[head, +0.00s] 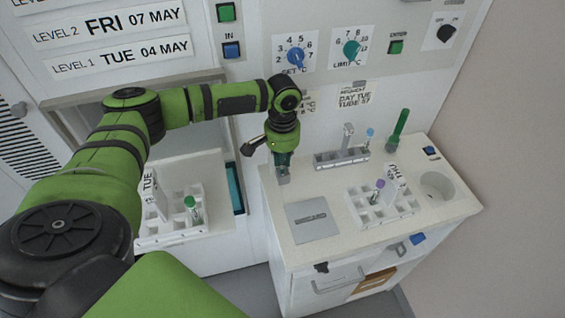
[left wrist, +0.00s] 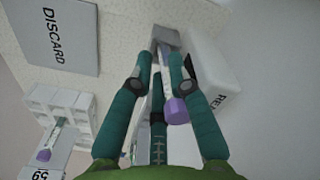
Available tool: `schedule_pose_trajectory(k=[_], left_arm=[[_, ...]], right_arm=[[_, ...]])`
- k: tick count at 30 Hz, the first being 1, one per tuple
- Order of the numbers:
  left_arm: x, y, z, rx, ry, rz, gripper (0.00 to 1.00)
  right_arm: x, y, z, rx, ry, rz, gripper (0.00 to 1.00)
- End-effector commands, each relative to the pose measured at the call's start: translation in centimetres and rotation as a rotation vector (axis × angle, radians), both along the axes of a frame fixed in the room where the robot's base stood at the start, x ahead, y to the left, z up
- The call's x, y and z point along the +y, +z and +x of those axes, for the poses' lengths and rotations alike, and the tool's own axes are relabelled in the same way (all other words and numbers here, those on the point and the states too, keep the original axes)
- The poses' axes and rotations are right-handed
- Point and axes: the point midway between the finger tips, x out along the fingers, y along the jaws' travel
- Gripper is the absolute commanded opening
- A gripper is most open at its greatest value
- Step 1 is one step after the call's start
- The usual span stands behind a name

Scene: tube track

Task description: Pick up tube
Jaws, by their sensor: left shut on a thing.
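My left gripper (head: 283,160) is over the back left of the white counter, pointing down. In the left wrist view its fingers (left wrist: 162,62) are shut on a clear tube with a purple cap (left wrist: 174,110). The cap sits between the fingers and points back toward the wrist; a grey block (left wrist: 165,36) is at the fingertips, and I cannot tell whether the tube touches it. Another purple-capped tube (head: 380,184) stands in the right rack (head: 365,212). A blue-capped tube (head: 370,133) is at the back rack, and a green-capped tube (head: 190,202) is in the left rack. My right gripper is out of view.
The DISCARD plate (head: 312,220) lies on the counter (head: 268,190) in front of the gripper. The back rack (head: 330,160), a green upright rod (head: 398,125) and a round hole (head: 437,186) are farther right. A knob panel (head: 345,50) rises behind. A gap separates the left shelf and counter.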

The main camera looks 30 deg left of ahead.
Motion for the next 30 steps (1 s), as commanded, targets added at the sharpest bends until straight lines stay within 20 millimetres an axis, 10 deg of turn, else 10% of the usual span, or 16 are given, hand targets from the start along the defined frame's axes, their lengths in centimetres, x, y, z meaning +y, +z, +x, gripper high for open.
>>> schedule_pose_trajectory(k=[8,21,30], left_arm=[[0.2,3.6,0.2,-0.007,0.003,0.001,0.01],[-9.1,8.9,-1.9,-0.004,-0.004,-0.002,0.01],[-11.3,10.5,-2.5,-0.002,0.0,0.0,0.01]], right_arm=[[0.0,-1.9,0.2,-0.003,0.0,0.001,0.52],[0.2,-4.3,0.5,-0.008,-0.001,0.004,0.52],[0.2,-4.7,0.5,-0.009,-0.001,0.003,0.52]])
